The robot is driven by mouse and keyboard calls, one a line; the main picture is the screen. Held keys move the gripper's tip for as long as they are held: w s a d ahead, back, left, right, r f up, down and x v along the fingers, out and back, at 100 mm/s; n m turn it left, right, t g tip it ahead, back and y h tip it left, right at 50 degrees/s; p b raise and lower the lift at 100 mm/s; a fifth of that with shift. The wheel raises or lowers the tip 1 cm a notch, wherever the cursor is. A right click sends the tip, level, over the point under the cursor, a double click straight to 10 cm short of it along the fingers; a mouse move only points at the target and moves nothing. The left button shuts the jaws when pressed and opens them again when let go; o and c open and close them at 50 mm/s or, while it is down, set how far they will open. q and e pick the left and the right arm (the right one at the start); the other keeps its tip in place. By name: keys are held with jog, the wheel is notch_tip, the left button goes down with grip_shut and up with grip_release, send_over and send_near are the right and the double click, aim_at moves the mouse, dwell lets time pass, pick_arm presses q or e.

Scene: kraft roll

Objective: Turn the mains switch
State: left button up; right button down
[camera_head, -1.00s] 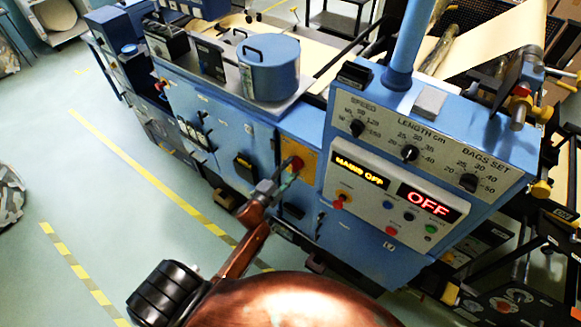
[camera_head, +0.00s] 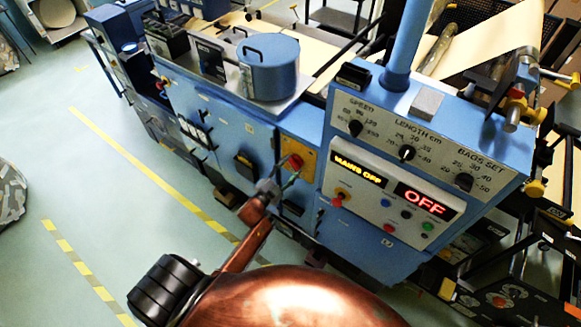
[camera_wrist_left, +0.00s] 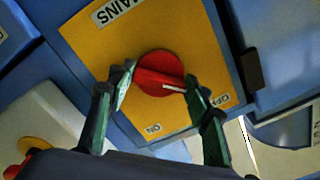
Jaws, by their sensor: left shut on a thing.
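The mains switch is a red rotary knob (camera_wrist_left: 158,70) on a yellow plate (camera_wrist_left: 95,45) marked MAINS, OFF and ON in the left wrist view. Its white pointer line lies toward the OFF label. In the head view the red knob (camera_head: 295,161) is on the blue machine's front. My left gripper (camera_wrist_left: 163,88) is shut on the knob, one green finger on each side of it. In the head view my left gripper (camera_head: 284,181) reaches the plate from below left. The amber display (camera_head: 360,169) reads MAINS OFF. My right gripper is not in view.
The control panel (camera_head: 385,205) with dials, buttons and a red OFF display (camera_head: 426,202) is right of the switch. A blue pot (camera_head: 268,68) stands on the machine top. Open floor (camera_head: 120,190) with yellow stripes lies to the left.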

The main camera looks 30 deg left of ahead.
pick_arm(q)
jog(key=o, duration=1.1)
jog(key=shift+o, duration=0.3)
jog(key=s, duration=1.2)
jog(key=shift+a, duration=0.45)
